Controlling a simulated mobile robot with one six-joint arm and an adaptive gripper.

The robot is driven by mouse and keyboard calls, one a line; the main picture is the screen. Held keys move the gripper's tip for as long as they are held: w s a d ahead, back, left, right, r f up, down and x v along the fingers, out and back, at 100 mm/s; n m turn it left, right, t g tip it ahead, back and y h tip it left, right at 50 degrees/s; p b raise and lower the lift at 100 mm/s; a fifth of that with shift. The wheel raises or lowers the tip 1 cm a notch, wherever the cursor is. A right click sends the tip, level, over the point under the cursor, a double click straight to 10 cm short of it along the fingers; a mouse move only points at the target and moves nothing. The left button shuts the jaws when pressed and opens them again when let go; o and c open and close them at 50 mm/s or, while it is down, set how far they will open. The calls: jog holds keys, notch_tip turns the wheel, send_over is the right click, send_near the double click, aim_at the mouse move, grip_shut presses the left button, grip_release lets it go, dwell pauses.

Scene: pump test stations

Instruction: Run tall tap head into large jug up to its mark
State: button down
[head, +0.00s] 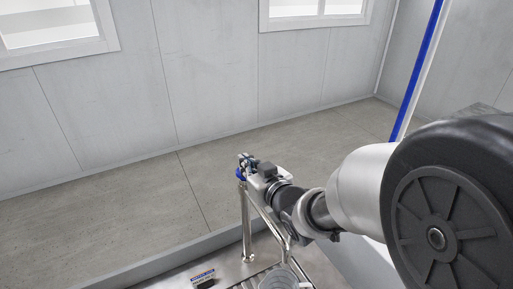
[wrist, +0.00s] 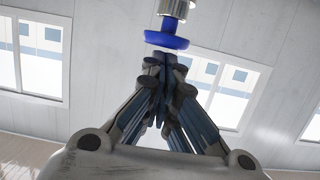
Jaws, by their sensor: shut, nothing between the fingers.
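The tall tap (head: 247,225) is a shiny metal column rising from the steel counter, with blue at its top beside my gripper (head: 247,163). In the wrist view a blue round knob (wrist: 166,40) on a metal stem (wrist: 177,9) is just beyond the fingertips of my gripper (wrist: 165,64). The fingers are shut and empty. Whether they touch the knob I cannot tell.
A raised grey edge (head: 160,262) runs behind the counter. Bare floor (head: 110,210) and a panelled wall lie beyond. A blue and white post (head: 416,75) stands at the right.

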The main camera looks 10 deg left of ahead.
jog(key=shift+f+b, duration=0.95)
jog(key=shift+b, duration=0.15)
jog(key=shift+s+f, duration=0.1)
dwell(6.8)
